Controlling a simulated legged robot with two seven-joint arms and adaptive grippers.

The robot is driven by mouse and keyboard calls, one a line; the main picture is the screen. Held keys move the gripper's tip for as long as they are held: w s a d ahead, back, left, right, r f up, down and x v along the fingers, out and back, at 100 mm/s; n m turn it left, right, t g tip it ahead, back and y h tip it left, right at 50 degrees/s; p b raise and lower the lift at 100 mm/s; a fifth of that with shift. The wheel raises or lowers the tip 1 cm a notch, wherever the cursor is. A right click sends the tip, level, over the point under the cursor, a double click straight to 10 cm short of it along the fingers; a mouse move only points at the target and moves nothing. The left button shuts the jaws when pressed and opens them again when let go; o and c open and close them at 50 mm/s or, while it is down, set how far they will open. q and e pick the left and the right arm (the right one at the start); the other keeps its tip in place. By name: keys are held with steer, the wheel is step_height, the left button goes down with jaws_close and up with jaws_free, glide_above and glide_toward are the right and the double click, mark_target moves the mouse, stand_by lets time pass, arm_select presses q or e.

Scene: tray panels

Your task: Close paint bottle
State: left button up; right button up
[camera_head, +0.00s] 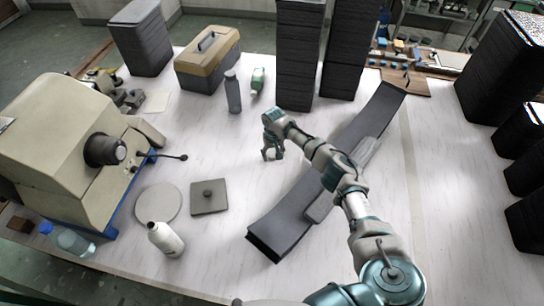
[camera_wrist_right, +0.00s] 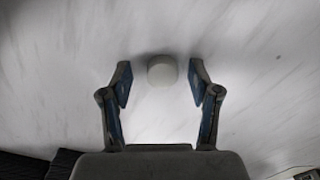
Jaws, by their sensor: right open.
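My right gripper (camera_head: 272,154) points down over the middle of the white table. In the right wrist view the gripper (camera_wrist_right: 160,85) is open, with its two fingers spread on either side of a small round whitish cap-like piece (camera_wrist_right: 162,69). That piece is near the fingertips and apart from both fingers; in the head view I cannot make it out. A white bottle (camera_head: 166,239) stands at the lower left, well away from the gripper. A dark grey bottle (camera_head: 233,92) stands farther back. I cannot tell which is the paint bottle. My left gripper is not in view.
A long dark panel chute (camera_head: 276,222) lies under my right arm. A beige machine (camera_head: 58,150) stands at left, beside a round disc (camera_head: 158,203) and a square plate (camera_head: 209,197). Tall black stacks (camera_head: 297,60) and a toolbox (camera_head: 207,60) stand behind. The table between is clear.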

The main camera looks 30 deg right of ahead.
mark_target(273, 156)
steer(key=shift+d, duration=0.15)
steer(key=shift+c, duration=0.3)
steer(key=c, duration=0.6)
steer(key=shift+c, duration=0.7)
steer(key=shift+a+r, duration=0.1)
steer(key=shift+a, duration=0.45)
steer(key=shift+d+r, duration=0.25)
steer(key=shift+r, duration=0.2)
step_height(273, 156, up, 3)
steer(key=shift+s+f+p, duration=0.15)
steer(key=shift+f+p, duration=0.05)
steer(key=shift+p, duration=0.3)
steer(key=s+a, duration=0.2)
steer(key=a, duration=0.2)
steer(key=s+a+r+p, duration=0.1)
steer(key=s+a, duration=0.1)
steer(key=a, duration=0.3)
steer(key=s+a, duration=0.3)
steer(key=a, duration=0.1)
steer(key=shift+a+r+p, duration=0.2)
steer(key=shift+p, duration=0.2)
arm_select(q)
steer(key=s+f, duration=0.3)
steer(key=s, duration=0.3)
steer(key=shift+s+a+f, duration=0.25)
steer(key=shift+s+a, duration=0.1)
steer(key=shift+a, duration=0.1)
arm_select(e)
steer(key=shift+s+a, duration=0.15)
steer(key=shift+s, duration=0.1)
